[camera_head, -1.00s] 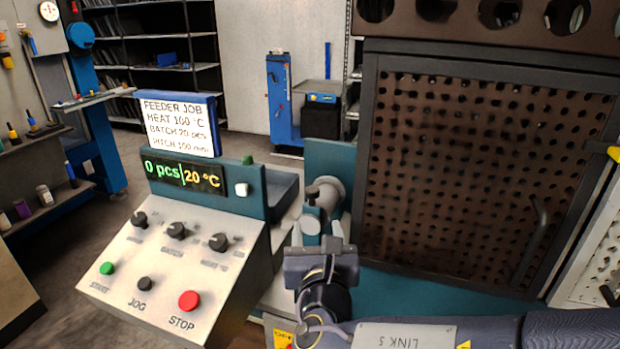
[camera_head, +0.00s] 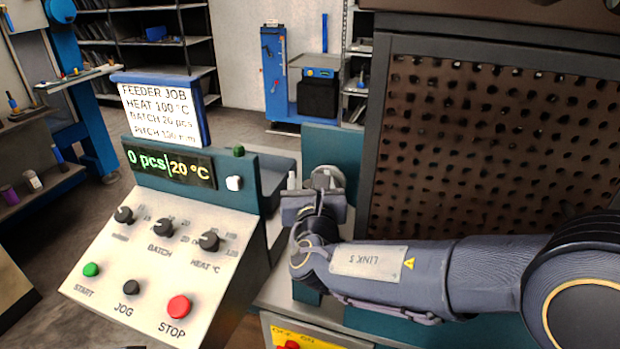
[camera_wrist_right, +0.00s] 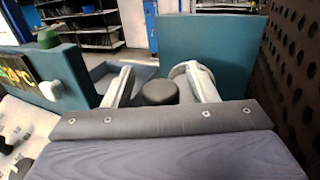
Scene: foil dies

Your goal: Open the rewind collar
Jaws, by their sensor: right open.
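A pale grey round collar (camera_head: 328,175) sits in front of the teal upright plate (camera_head: 338,145), behind my right gripper. It also shows in the right wrist view (camera_wrist_right: 184,69), partly hidden by the right-hand finger. My right gripper (camera_head: 308,187) is open at the collar, and its fingers stand apart in the right wrist view (camera_wrist_right: 160,84). A dark rounded knob (camera_wrist_right: 157,92) shows between the fingers; I cannot tell whether they touch it. The gripper hides much of the collar's lower part. My left gripper is not in view.
The control panel (camera_head: 150,255) with knobs and START, JOG and STOP buttons stands left of the gripper. A brown perforated guard (camera_head: 480,150) rises close on the right, behind my right arm.

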